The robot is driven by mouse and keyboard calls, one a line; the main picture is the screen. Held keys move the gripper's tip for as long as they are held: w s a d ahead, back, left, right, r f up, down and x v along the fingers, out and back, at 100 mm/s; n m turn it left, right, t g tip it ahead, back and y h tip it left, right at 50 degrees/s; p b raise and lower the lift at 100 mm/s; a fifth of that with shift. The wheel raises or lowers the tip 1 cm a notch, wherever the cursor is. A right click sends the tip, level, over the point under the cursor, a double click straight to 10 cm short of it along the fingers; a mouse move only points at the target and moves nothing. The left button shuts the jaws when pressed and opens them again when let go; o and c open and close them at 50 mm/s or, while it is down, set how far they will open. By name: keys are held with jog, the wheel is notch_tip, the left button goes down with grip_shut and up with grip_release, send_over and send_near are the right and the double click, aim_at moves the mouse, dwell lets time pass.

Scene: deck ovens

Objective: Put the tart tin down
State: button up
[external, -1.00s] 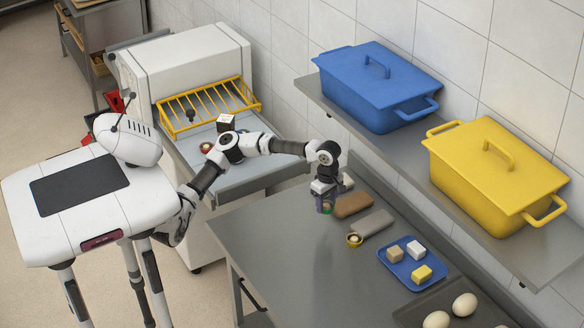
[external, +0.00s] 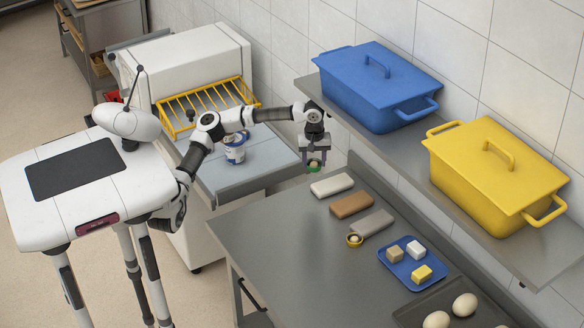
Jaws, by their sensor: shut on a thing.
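My gripper (external: 314,163) is shut on a small green tart tin (external: 314,168) with a pale middle. It holds the tin raised near the back left of the grey worktop (external: 300,235), apart from the white block (external: 332,185). The fingers hide part of the tin. A similar small yellow tin (external: 354,240) stands on the worktop, in front of the grey block (external: 372,222).
A brown block (external: 351,205) lies between the white and grey blocks. A blue tray (external: 400,276) with small blocks and several eggs (external: 464,306) are to the right. A shelf with blue (external: 372,85) and yellow (external: 495,175) containers overhangs the back. The worktop's left front is clear.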

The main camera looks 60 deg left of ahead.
jog(key=w+a+r+m+p, duration=0.1)
jog(key=a+r, duration=0.1)
jog(key=a, duration=0.4)
jog(key=w+a+r+m+p, duration=0.1)
jog(key=w+a+r, duration=0.1)
jog(key=a, duration=0.4)
jog(key=r+m+p, duration=0.2)
send_over(278, 159)
notch_tip(278, 159, down, 15)
jog(key=p, duration=0.3)
jog(key=shift+r+p, duration=0.2)
jog(key=shift+p, duration=0.1)
jog(key=shift+f+p, duration=0.7)
jog(key=shift+f, duration=1.95)
jog(key=shift+f, duration=0.2)
jog(key=o, duration=1)
jog(key=shift+c, duration=0.2)
jog(key=shift+r, duration=0.1)
